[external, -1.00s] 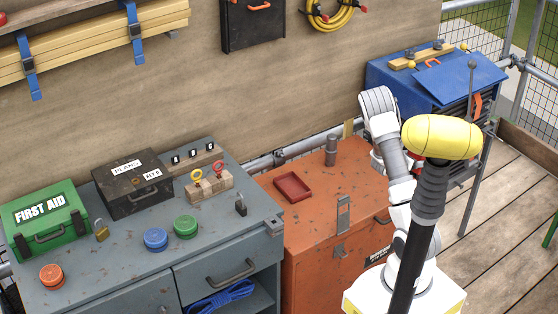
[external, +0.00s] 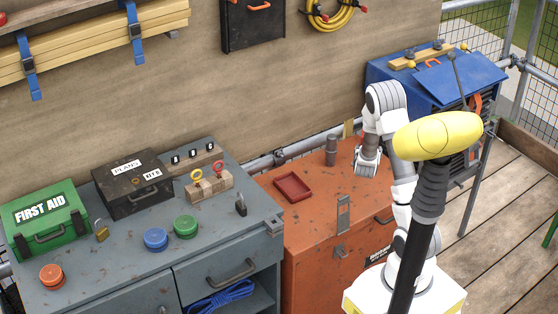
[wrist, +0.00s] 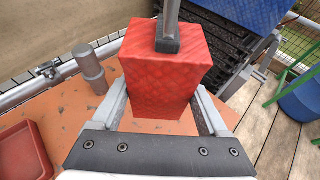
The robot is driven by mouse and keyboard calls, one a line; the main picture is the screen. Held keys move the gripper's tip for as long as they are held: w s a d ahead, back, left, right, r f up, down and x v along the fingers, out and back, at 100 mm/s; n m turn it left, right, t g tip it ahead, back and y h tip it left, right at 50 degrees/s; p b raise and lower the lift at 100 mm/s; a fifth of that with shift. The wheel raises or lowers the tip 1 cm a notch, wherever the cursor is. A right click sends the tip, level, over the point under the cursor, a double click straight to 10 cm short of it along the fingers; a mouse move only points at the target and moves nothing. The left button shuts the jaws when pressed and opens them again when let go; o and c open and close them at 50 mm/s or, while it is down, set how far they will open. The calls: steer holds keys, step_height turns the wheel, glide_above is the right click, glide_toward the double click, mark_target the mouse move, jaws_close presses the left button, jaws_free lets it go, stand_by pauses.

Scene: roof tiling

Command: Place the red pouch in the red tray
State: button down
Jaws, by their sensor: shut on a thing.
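In the wrist view the red pouch (wrist: 163,75), a boxy quilted block, sits between the two fingers of my gripper (wrist: 160,100). The gripper is shut on it. In the external view my gripper (external: 366,170) is above the right part of the orange chest top, right of the red tray (external: 293,187); the pouch cannot be made out there. The tray is shallow and looks empty. Its edge also shows at the lower left of the wrist view (wrist: 25,150).
A grey cylinder (external: 331,150) stands on the orange chest (external: 325,205) between the tray and my gripper. A grey workbench (external: 120,235) with a first-aid box, a black box and several small items is at the left. A blue cabinet (external: 435,80) stands behind right.

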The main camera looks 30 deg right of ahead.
steer(key=w+a+r+n+t+y, duration=0.2)
steer(key=w+a+n+t+y, duration=0.25)
steer(key=a, duration=0.85)
steer(key=g+b, duration=0.1)
steer(key=b, duration=0.2)
glide_above(292, 190)
step_height(292, 190, down, 6)
steer(key=f, duration=0.1)
step_height(292, 190, down, 4)
steer(key=shift+d+r+n+b, duration=0.1)
steer(key=shift+r+n+b, duration=0.15)
steer(key=shift+b, duration=0.45)
steer(key=shift+f+b, duration=0.4)
steer(key=shift+b, duration=0.1)
steer(key=shift+f, duration=0.25)
steer(key=shift+r, duration=0.1)
